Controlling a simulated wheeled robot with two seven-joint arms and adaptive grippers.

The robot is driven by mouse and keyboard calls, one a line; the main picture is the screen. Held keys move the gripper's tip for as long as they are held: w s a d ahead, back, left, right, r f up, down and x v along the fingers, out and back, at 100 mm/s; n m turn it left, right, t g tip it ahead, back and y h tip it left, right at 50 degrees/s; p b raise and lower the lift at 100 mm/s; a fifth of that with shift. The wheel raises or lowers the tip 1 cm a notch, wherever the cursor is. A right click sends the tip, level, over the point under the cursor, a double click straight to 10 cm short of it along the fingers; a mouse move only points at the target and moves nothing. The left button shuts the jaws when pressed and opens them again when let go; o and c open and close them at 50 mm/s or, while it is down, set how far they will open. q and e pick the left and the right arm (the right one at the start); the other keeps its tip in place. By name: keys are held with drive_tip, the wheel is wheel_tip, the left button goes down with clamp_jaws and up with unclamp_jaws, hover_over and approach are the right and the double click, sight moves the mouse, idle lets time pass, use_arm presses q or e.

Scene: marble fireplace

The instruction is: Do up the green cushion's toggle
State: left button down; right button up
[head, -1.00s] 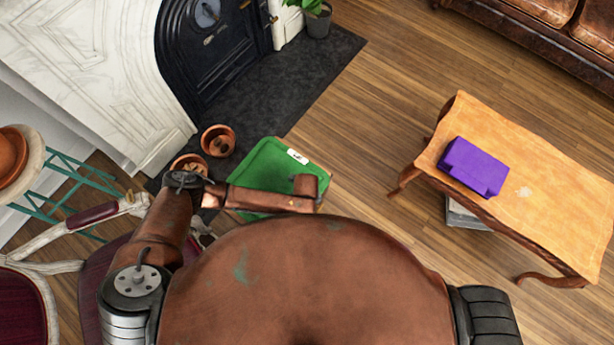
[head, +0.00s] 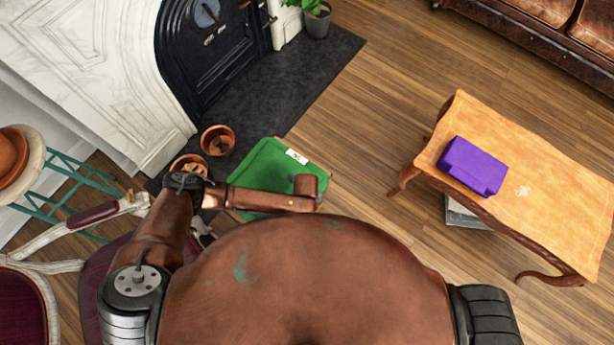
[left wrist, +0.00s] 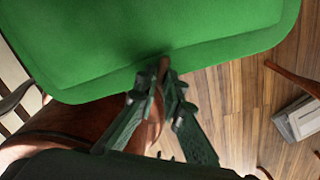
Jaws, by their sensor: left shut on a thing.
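The green cushion (head: 272,160) lies beyond my body, near the hearth, with a white label by its upper right edge. My left forearm crosses over its lower part, and the left gripper is hidden in the head view. In the left wrist view the cushion (left wrist: 150,30) fills the top, its seamed edge running just above the fingers. My left gripper (left wrist: 155,95) is shut on a small brown toggle (left wrist: 163,67) at that edge. The fingers hide part of the toggle, and I cannot tell whether it passes through a loop. My right gripper is not in view.
Two terracotta pots (head: 217,140) stand left of the cushion by the black fireplace (head: 215,50). A wooden table (head: 560,200) with a purple box (head: 473,166) stands at right. A white-framed chair (head: 105,210) is at left. Wood floor between cushion and table is clear.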

use_arm(q)
drive_tip(key=shift+r+n+p, duration=0.15)
drive_tip(key=shift+n+p, duration=0.65)
drive_tip(key=shift+p, duration=0.05)
drive_tip(key=shift+n+p, duration=0.95)
drive_tip(key=shift+n, duration=0.05)
drive_tip(key=shift+w+d+n+p, duration=0.15)
drive_tip(key=shift+n+p, duration=0.5)
drive_tip(key=shift+n, duration=0.25)
drive_tip(key=shift+n+p, duration=0.3)
drive_tip(key=shift+n, duration=0.2)
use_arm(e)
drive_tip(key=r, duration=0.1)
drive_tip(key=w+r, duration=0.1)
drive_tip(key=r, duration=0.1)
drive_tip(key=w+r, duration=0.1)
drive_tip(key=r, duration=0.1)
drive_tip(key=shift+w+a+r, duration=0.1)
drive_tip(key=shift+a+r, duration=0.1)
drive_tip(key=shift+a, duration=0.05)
use_arm(q)
drive_tip(key=c, duration=2.3)
unclamp_jaws()
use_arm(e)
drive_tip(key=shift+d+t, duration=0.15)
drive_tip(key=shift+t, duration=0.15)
